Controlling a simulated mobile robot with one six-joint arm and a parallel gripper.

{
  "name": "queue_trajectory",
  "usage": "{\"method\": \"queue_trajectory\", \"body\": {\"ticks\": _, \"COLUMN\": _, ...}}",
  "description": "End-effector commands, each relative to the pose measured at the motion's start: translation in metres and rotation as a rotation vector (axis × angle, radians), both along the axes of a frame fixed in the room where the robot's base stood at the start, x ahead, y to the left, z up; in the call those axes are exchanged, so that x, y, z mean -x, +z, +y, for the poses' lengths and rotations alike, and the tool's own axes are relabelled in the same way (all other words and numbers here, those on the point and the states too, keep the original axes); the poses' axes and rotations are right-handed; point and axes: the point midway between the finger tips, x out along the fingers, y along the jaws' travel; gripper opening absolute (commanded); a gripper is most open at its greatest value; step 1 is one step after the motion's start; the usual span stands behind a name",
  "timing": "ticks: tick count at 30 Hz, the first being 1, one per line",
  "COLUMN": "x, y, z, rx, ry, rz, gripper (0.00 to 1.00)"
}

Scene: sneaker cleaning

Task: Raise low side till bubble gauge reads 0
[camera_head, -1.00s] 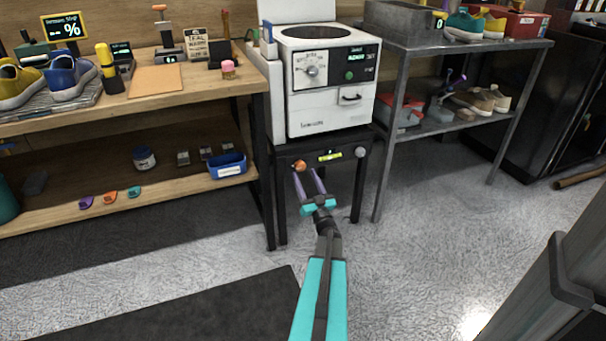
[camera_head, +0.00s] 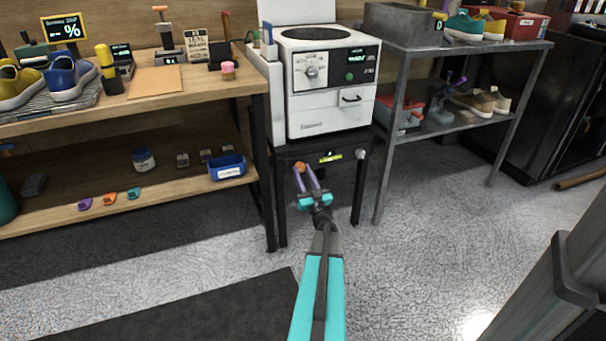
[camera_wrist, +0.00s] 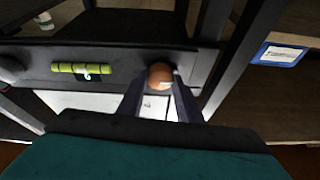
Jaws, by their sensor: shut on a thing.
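The bubble gauge (camera_head: 330,156) is a yellow-green vial on the front rail of the dark stand (camera_head: 359,190) under the white machine. It also shows in the wrist view (camera_wrist: 84,70), where the bubble's exact place is too small to read. An orange-brown knob (camera_head: 300,166) sits at the left end of the rail, and a grey knob (camera_head: 360,154) at the right end. My gripper (camera_head: 307,180) is shut on the orange knob. In the wrist view the purple fingers (camera_wrist: 160,98) flank the orange knob (camera_wrist: 160,75).
The white machine (camera_head: 326,90) stands on the stand. A wooden shelf unit (camera_head: 190,95) with shoes and a blue bin (camera_head: 227,167) is at the left. A grey metal rack (camera_head: 450,125) is at the right. The floor in front is clear apart from a dark mat (camera_head: 200,315).

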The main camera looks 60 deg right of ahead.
Motion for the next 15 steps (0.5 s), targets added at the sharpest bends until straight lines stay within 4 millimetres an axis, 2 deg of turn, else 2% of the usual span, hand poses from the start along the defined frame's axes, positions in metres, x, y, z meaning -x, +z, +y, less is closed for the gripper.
{"method": "queue_trajectory", "body": {"ticks": 15, "x": 0.0016, "y": 0.0003, "z": -0.0028, "rx": 0.216, "ry": -0.001, "rz": 0.159, "gripper": 0.10}}
